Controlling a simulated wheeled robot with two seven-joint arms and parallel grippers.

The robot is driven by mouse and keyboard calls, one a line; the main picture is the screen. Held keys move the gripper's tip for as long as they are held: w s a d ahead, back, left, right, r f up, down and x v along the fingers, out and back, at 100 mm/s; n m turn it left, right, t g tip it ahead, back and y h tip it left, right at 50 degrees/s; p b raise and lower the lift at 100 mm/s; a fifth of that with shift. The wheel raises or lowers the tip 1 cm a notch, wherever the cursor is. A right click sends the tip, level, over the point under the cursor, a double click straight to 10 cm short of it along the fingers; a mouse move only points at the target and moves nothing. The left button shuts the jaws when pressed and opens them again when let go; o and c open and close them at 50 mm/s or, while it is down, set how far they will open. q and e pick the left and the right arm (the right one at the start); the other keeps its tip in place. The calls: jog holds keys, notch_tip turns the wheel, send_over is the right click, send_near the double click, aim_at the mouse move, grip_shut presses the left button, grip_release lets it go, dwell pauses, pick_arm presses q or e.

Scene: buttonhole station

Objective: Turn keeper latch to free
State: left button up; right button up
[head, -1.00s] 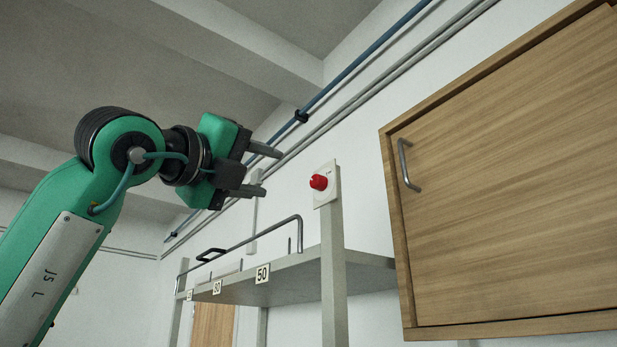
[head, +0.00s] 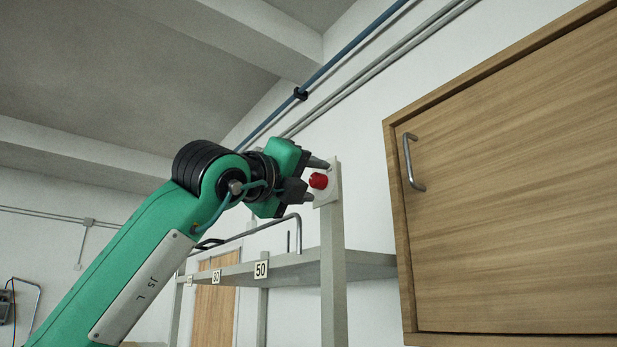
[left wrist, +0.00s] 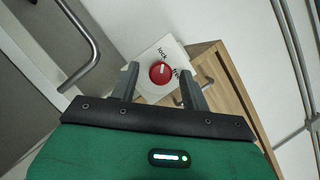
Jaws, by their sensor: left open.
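The keeper latch is a red round knob (head: 319,181) on a white plate (head: 331,184) at the top of a grey post. In the left wrist view the knob (left wrist: 160,73) bears a short white mark, and the plate (left wrist: 150,60) reads "lock" beside it. A second word is partly covered by a finger. My left gripper (head: 315,180) is open, its fingertips just in front of the plate. In the left wrist view its fingers (left wrist: 158,71) stand on either side of the knob, with gaps visible. My right gripper is out of view.
A wooden cabinet (head: 500,200) with a metal handle (head: 411,163) hangs to the right of the post. A grey shelf (head: 300,270) with number tags and a bent rail (head: 262,228) lies below my left gripper. Pipes run along the wall above.

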pick_arm(q)
jog(key=c, duration=1)
